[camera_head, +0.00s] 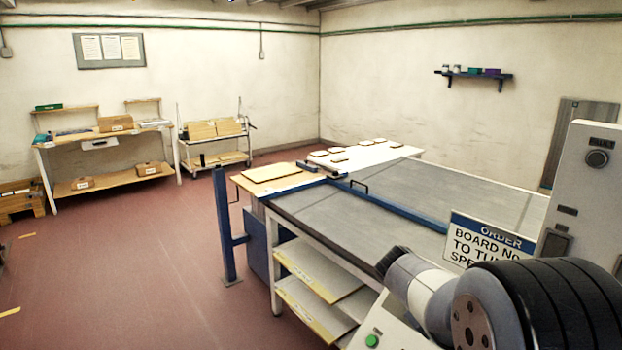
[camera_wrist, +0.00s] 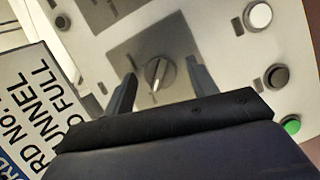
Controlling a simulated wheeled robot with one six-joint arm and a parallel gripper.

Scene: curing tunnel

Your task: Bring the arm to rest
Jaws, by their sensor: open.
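My arm reaches in from the bottom right of the head view, and its end is out of sight there. In the wrist view my gripper (camera_wrist: 160,88) is open, with its two dark fingers apart. Between and beyond the fingers is a round dial (camera_wrist: 158,74) with a light pointer line, on a dark square plate of a pale control panel (camera_wrist: 215,60). The fingers stand on either side of the dial in the picture; I cannot tell whether they touch it. Nothing is held.
A green button (camera_wrist: 291,125), a dark button (camera_wrist: 277,76) and a white button (camera_wrist: 258,15) sit on the panel. An order sign (camera_head: 487,241) stands close to my arm. A long grey-topped table (camera_head: 400,200) with a blue rail lies beyond. Red floor (camera_head: 130,260) is open at left.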

